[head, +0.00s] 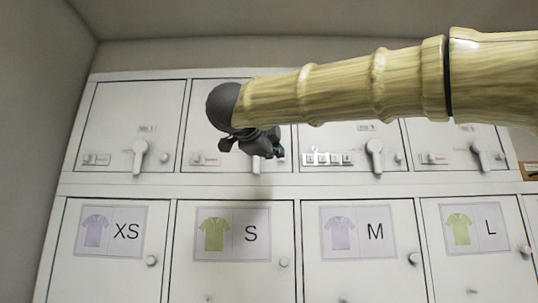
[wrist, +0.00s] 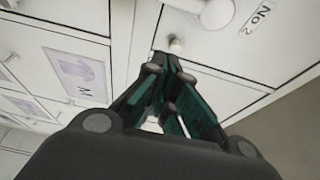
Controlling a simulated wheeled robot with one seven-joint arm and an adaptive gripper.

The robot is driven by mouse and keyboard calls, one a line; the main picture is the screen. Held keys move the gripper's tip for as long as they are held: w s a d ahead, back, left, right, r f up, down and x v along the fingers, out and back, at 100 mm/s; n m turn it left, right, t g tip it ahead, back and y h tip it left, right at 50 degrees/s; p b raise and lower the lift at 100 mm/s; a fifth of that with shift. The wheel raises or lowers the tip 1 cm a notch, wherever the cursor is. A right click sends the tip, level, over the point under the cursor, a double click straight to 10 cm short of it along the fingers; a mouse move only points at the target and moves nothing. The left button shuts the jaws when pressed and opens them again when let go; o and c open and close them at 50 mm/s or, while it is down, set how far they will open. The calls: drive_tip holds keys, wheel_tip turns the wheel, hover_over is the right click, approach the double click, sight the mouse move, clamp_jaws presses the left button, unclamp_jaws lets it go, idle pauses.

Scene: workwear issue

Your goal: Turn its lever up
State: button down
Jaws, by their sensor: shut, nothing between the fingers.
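My gripper (head: 277,152) is shut and empty, in front of the second upper locker door (head: 215,95) from the left. In the head view it hides most of that door's lever; a small white piece (head: 256,166) of it shows below the fingers. In the wrist view the dark, green-padded fingers (wrist: 164,58) come together close to a small white knob (wrist: 176,46). A white round lever hub (wrist: 216,13) shows at the top edge, beside a "No 2" label (wrist: 259,17). I cannot tell whether the fingers touch anything.
Similar levers hang down on the first (head: 139,156), third (head: 375,155) and fourth (head: 481,156) upper doors. Lower doors carry shirt pictures with XS, S (head: 230,233), M and L. A wall stands at left.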

sight(281, 160)
drive_tip(key=p+x, duration=0.3)
drive_tip(key=x, duration=0.5)
drive_tip(key=shift+w+r, duration=0.1)
drive_tip(key=shift+r, duration=0.05)
drive_tip(key=a+p, duration=0.2)
drive_tip(key=a, duration=0.1)
drive_tip(key=shift+w+a, duration=0.15)
drive_tip(key=shift+w, duration=0.15)
drive_tip(key=shift+a, duration=0.4)
drive_tip(key=shift+d, duration=0.2)
drive_tip(key=shift+a, duration=0.1)
